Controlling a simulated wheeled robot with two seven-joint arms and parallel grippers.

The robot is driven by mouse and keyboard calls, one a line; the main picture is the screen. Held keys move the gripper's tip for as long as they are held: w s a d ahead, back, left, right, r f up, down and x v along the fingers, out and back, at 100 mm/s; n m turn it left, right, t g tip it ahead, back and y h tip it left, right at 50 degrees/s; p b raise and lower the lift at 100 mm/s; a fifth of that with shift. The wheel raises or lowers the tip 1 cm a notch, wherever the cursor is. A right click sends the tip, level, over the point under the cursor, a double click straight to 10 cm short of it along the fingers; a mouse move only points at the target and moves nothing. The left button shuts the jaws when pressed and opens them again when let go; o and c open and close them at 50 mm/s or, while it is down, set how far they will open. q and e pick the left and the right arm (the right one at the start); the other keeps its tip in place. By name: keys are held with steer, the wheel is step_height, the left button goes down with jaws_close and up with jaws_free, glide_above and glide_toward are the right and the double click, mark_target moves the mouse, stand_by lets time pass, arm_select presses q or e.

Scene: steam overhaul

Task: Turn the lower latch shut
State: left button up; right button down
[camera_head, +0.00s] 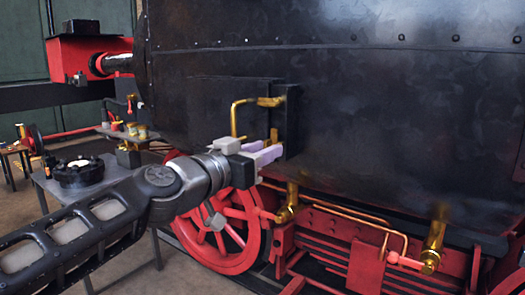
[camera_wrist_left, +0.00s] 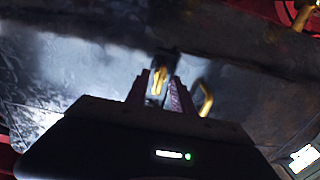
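The lower latch (camera_head: 274,135) is a small brass piece at the right edge of a black door (camera_head: 208,92) on the locomotive's side. It stands roughly upright, its lower part hidden by my left gripper (camera_head: 263,153). The upper latch (camera_head: 271,101), also brass, lies roughly level across the door edge. In the left wrist view, the brass lower latch (camera_wrist_left: 158,80) shows between the two purple fingers of my left gripper (camera_wrist_left: 161,88). The fingers are apart; I cannot tell whether they touch the latch. My right gripper is not in view.
A bent brass handle (camera_head: 235,117) is left of the latches and also shows in the left wrist view (camera_wrist_left: 206,98). Brass pipes (camera_head: 350,214) and a red wheel (camera_head: 226,240) are below. A table (camera_head: 52,187) with a dark round part (camera_head: 80,172) stands at left.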

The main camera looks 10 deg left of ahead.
arm_select(q)
jaws_close()
steer(key=shift+n, duration=0.3)
stand_by(0.5)
steer(key=n, duration=0.8)
steer(key=n+b, duration=0.1)
steer(key=n, duration=0.8)
steer(key=shift+a+f+n, duration=0.15)
steer(key=shift+f+n, duration=0.05)
steer(key=shift+n, duration=0.1)
stand_by(0.4)
